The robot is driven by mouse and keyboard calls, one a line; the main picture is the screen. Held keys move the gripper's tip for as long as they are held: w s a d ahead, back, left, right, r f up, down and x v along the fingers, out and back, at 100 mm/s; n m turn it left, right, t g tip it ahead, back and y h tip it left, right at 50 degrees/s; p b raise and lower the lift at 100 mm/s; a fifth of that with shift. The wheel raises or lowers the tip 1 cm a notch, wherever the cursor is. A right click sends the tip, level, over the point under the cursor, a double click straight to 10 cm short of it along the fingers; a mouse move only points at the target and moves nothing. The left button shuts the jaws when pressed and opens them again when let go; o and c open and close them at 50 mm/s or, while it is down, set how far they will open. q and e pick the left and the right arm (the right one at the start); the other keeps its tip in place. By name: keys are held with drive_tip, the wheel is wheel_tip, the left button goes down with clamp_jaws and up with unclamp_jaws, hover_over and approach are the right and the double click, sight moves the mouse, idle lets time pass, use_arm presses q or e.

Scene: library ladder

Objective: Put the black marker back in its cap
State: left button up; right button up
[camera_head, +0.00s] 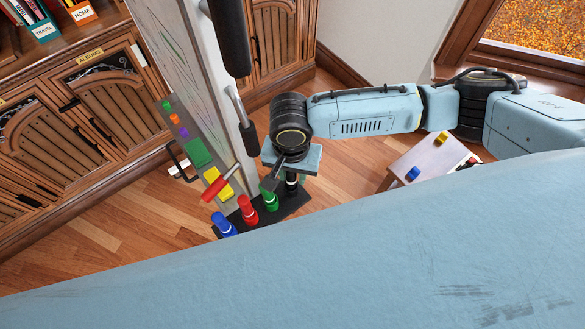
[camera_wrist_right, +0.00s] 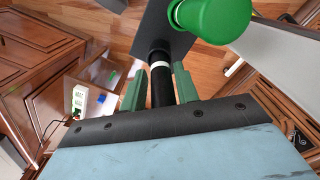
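The black marker (camera_wrist_right: 162,88) stands between the green fingers of my right gripper (camera_wrist_right: 160,88) in the right wrist view. The fingers lie close along both sides of it and appear shut on it. Its white ring (camera_wrist_right: 160,65) shows just beyond the fingertips, and the black part past the ring meets the black holder (camera_wrist_right: 165,30). In the head view, the right gripper (camera_head: 285,175) is above the right end of the holder (camera_head: 285,208), with the black marker (camera_head: 292,186) upright below it. Whether the marker is fully seated in its cap cannot be told. My left gripper is out of view.
Green (camera_head: 268,196), red (camera_head: 247,208) and blue (camera_head: 223,224) caps or markers stand in the holder. A red marker (camera_head: 219,184) lies tilted nearby. A tall board (camera_head: 190,70) and its tray stand close left. A small stool (camera_head: 432,158) is at right.

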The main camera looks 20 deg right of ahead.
drive_tip(key=shift+o, duration=1)
drive_tip(key=shift+w, duration=0.15)
drive_tip(key=shift+f+b, duration=0.1)
drive_tip(key=shift+b, duration=0.35)
drive_tip(key=shift+w+r+b, duration=0.1)
drive_tip(key=shift+r+b, duration=0.25)
drive_tip(key=shift+b, duration=0.1)
wheel_tip(320, 180, up, 13)
drive_tip(key=shift+f+p, duration=0.15)
drive_tip(key=shift+p, duration=1)
